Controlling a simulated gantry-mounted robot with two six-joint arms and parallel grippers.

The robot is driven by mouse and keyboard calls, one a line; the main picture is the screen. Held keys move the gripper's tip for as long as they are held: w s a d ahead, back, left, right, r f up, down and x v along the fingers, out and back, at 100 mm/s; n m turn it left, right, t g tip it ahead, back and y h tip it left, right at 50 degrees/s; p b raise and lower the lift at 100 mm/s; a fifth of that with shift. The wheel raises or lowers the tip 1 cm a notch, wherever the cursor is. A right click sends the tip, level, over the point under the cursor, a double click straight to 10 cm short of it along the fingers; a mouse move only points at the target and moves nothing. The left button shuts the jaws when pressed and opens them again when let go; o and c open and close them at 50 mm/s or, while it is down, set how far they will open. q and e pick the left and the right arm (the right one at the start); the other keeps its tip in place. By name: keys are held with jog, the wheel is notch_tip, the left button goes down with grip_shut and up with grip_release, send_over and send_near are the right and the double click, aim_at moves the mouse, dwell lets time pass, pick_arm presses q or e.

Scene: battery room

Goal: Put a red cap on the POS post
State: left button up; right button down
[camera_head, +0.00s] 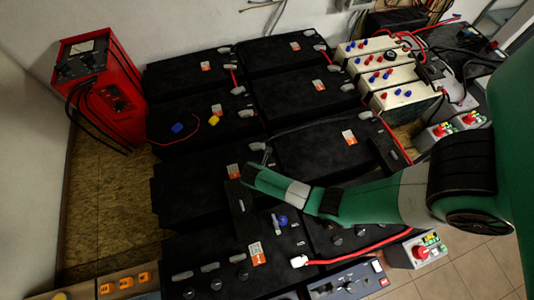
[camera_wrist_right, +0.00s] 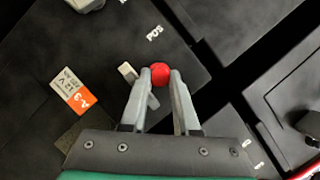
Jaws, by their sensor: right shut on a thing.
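My right gripper (camera_wrist_right: 160,80) is shut on a red cap (camera_wrist_right: 160,74), held between its fingertips above a black battery (camera_wrist_right: 50,35). The printed POS label (camera_wrist_right: 154,32) lies on the battery top just beyond the cap. A grey terminal piece (camera_wrist_right: 127,71) shows just left of the fingertips; part of it is hidden behind the left finger, and I cannot tell its gap from the cap. In the head view my right gripper (camera_head: 264,152) reaches in from the right over the batteries; the cap cannot be made out there. My left gripper is not in view.
Several black batteries (camera_head: 185,75) stand close together in rows. A red charger unit (camera_head: 98,90) stands at the back left. White boxes with red and blue caps (camera_head: 390,72) stand at the upper right. A red cable (camera_head: 355,255) crosses the front. An orange-white sticker (camera_wrist_right: 72,90) lies left of the gripper.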

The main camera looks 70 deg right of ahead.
jog(key=shift+s+f+b, duration=0.2)
jog(key=shift+f+b, duration=0.3)
jog(key=shift+f, duration=0.85)
dwell(1.1)
jog(key=c, duration=0.6)
grip_release()
jog(key=shift+c, duration=1.4)
jog(key=shift+o, duration=0.6)
jog(key=shift+w, duration=0.1)
jog(key=shift+o, duration=0.5)
jog(key=shift+r+p, duration=0.4)
jog(key=shift+r, duration=0.05)
jog(key=r+p, duration=0.3)
jog(key=shift+w+a+r+p, duration=0.15)
jog(key=shift+w+r+p, duration=0.15)
jog(key=shift+r+p, duration=0.1)
jog(key=shift+w+a+r, duration=0.1)
jog(key=shift+w+r, duration=0.05)
jog(key=shift+r, duration=0.15)
jog(key=r+p, duration=0.2)
jog(key=p, duration=0.1)
jog(key=r+p, duration=0.1)
jog(key=shift+s+r, duration=0.15)
jog(key=shift+s, duration=0.1)
